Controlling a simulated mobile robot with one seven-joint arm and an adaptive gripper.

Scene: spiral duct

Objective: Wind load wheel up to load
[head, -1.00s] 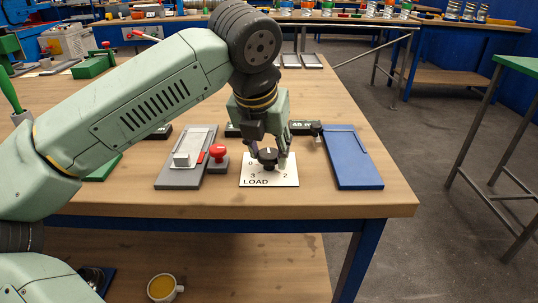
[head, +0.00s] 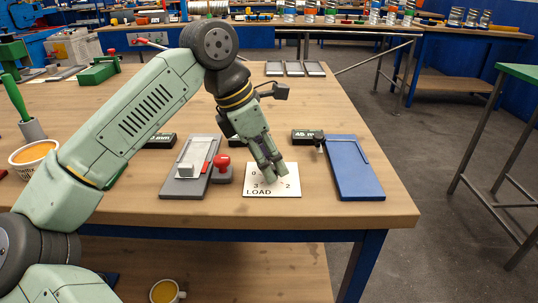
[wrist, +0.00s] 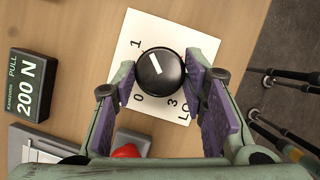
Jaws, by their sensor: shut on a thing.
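The load wheel is a round black knob (wrist: 160,73) with a white pointer line, on a white plate marked LOAD (head: 287,182). In the wrist view the pointer slants to the upper left, roughly toward the 1. The 0 and 3 show near the knob's lower side. My gripper (head: 270,172) reaches down to the plate at a tilt and hides the knob in the head view. In the wrist view its purple-padded fingers (wrist: 163,84) stand on either side of the knob and are shut on it.
A grey fixture (head: 187,187) and red push button (head: 223,161) lie left of the plate. A blue tray (head: 357,175) lies to its right. A black "200 N" block (wrist: 31,85) shows in the wrist view. The bench's front edge is close.

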